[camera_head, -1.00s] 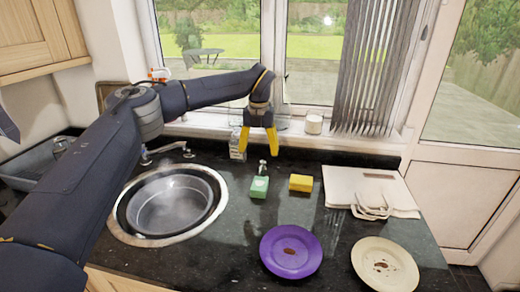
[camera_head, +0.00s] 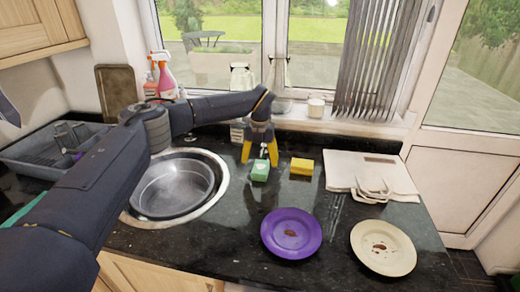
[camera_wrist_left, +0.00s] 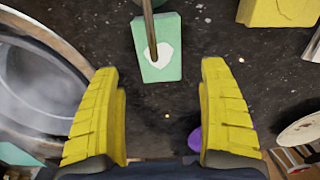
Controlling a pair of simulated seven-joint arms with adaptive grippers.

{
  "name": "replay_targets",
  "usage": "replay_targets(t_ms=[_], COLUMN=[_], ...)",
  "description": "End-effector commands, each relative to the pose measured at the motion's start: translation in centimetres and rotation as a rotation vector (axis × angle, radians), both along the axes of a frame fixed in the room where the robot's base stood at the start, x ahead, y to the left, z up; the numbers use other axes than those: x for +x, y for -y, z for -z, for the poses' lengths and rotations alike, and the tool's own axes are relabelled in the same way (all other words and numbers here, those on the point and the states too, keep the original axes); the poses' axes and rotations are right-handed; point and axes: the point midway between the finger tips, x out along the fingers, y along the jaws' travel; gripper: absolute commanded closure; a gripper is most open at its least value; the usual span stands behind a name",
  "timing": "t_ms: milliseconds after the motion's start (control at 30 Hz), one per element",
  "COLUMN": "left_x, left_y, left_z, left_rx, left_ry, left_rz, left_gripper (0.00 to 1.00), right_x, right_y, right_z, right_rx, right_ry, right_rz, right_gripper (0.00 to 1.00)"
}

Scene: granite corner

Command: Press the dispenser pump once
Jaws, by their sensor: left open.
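The dispenser (camera_head: 260,174) is a small green block-like bottle with a white label and a thin metal pump (camera_head: 263,153). It stands upright on the dark worktop, right of the sink. My left gripper (camera_head: 259,161), with yellow fingers, is open and points down just above and around the pump in the head view. In the left wrist view the dispenser (camera_wrist_left: 157,62) is at the top centre, between and beyond the two open fingers, with its pump rod (camera_wrist_left: 149,25) crossing it. Contact with the pump cannot be told. My right gripper is out of view.
A yellow sponge (camera_head: 302,167) lies close to the right of the dispenser. A purple plate (camera_head: 291,247) and a cream plate (camera_head: 384,262) lie in front. The sink (camera_head: 215,166) is at the left.

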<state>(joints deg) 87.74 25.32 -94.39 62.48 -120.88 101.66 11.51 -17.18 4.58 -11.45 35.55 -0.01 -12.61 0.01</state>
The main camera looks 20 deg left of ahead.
Motion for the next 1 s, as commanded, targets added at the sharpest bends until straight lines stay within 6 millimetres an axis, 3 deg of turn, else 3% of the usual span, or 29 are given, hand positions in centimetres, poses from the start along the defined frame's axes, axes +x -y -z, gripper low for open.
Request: replay_targets(t_ms=[133, 400, 967, 1000], left_x=[0.0, 0.0, 0.0, 0.0], left_y=[0.0, 0.1, 0.0, 0.0], left_z=[2.3, 4.8, 5.7, 5.7], left_rx=[-0.001, 0.000, 0.000, 0.000], left_ry=[-0.002, 0.000, 0.000, 0.000], left_rz=[0.000, 0.001, 0.000, 0.000], left_gripper=[0.22, 0.22, 0.21, 0.26], right_x=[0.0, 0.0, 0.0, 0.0], right_y=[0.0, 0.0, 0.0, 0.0], right_z=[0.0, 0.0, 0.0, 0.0], right_rx=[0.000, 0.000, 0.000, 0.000], right_ry=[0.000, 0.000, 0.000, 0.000], right_rz=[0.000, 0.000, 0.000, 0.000], right_gripper=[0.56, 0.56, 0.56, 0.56])
